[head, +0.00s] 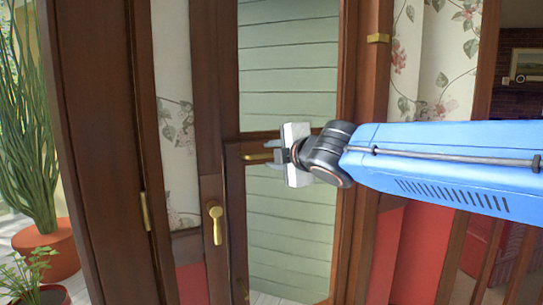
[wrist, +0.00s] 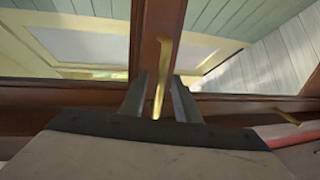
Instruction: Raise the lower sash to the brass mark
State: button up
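The lower sash (head: 234,205) is a brown wooden frame with glass, in the middle of the head view. A brass handle (head: 256,157) is on its upper part. The brass mark (head: 378,38) is a small band on the right window post, well above the sash's top rail. My gripper (head: 272,155) is at the handle. In the wrist view the brass handle (wrist: 159,85) stands between the two fingers (wrist: 160,76), with a gap visible on each side. The fingers look open around it. My gripper's body hides part of the sash rail.
A brass lever (head: 216,224) is on the wooden post left of the sash. A brown panel with a brass hinge (head: 145,211) stands further left, beside potted plants (head: 47,250).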

jog(key=shift+w+a+f, duration=0.1)
jog(key=shift+w+a, duration=0.1)
jog(key=shift+w, duration=0.15)
grip_shut()
